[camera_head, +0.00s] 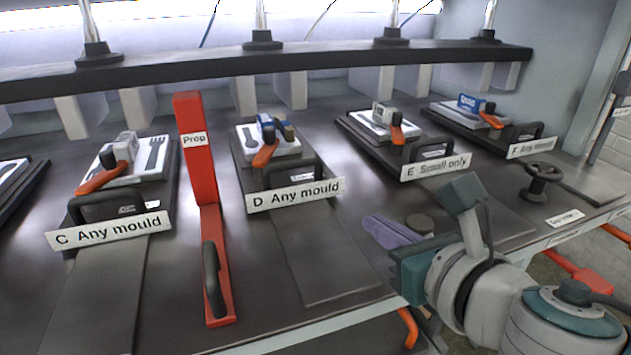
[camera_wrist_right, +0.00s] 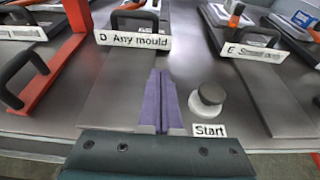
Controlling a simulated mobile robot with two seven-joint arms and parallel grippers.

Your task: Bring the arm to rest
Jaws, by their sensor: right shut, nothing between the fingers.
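My right arm comes in from the lower right of the head view. Its right gripper (camera_head: 376,226) has purple fingers pressed together, with nothing between them. In the right wrist view the shut fingers (camera_wrist_right: 160,80) point away over the dark bench, towards the station labelled D Any mould (camera_wrist_right: 135,40). The fingers are left of a round grey button (camera_wrist_right: 209,96) with a Start label (camera_wrist_right: 209,130). The button (camera_head: 420,223) also shows just beyond the gripper in the head view. I cannot tell how high the fingers are above the bench. My left gripper is not in view.
Handled mould stations C (camera_head: 110,230), D (camera_head: 296,194) and E (camera_head: 436,166) line the bench. A dark beam (camera_head: 230,66) crosses the back.

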